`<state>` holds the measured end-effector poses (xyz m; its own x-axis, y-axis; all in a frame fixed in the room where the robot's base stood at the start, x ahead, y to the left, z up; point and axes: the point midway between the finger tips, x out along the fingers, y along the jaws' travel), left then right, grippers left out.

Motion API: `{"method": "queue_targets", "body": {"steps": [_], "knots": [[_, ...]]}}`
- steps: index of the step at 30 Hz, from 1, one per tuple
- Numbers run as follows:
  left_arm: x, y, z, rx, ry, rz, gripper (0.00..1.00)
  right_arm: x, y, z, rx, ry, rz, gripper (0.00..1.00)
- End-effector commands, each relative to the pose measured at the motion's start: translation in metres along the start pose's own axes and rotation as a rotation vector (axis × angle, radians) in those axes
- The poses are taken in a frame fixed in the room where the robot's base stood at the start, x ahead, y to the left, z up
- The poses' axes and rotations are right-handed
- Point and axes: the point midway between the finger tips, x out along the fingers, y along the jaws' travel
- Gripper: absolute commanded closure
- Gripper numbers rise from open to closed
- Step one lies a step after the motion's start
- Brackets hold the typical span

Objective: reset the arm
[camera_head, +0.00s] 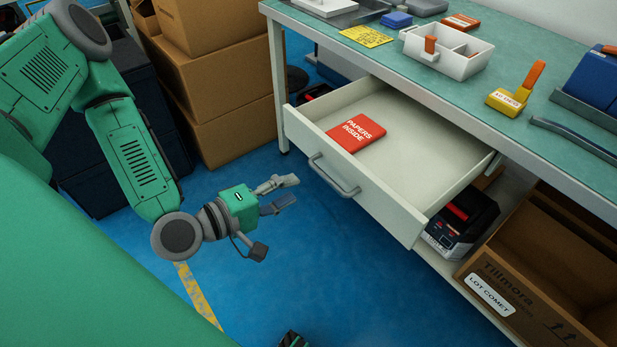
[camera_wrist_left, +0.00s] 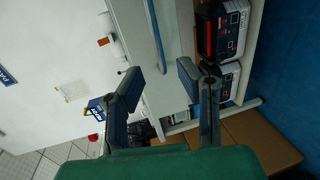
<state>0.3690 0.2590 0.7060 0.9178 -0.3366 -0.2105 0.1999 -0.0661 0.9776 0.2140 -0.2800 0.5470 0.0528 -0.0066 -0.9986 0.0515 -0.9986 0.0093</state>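My left arm (camera_head: 135,155) comes in from the left, bent down above the blue floor. My left gripper (camera_head: 291,191) is open and empty, apart from the drawer front. In the left wrist view its two fingers (camera_wrist_left: 160,75) stand spread with nothing held between them. The drawer (camera_head: 395,165) of the workbench is pulled out. A red booklet marked "PAPERS INSIDE" (camera_head: 356,134) lies in it. A small dark piece (camera_head: 292,340) at the bottom edge may be part of my right gripper; its fingers cannot be made out.
The workbench top (camera_head: 375,49) holds a white divided tray (camera_head: 446,51), a yellow block with an orange handle (camera_head: 508,101) and blue bins. Cardboard boxes (camera_head: 230,125) stand behind my left arm. An open carton (camera_head: 545,270) and a black-and-red device (camera_head: 460,222) sit under the bench.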

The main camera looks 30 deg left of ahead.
Motion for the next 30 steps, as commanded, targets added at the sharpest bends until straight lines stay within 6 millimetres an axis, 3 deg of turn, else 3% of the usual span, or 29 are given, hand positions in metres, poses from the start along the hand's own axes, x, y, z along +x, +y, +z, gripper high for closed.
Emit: {"method": "queue_targets", "body": {"steps": [6,24,27,30], "knots": [[-0.021,-0.001,0.000,0.001,-0.001,-0.001,0.69,0.000,0.000,0.000,0.000,0.000,0.000,0.40],[-0.023,-0.001,0.001,0.003,-0.004,-0.003,0.69,0.000,0.000,-0.002,0.000,-0.002,0.000,0.40],[-0.021,-0.008,0.010,0.035,-0.037,-0.044,0.69,-0.002,0.000,-0.002,0.000,-0.002,0.000,0.40],[-0.019,-0.027,0.031,0.126,-0.127,-0.155,0.69,-0.007,0.000,-0.002,0.000,-0.002,0.000,0.40]]}}
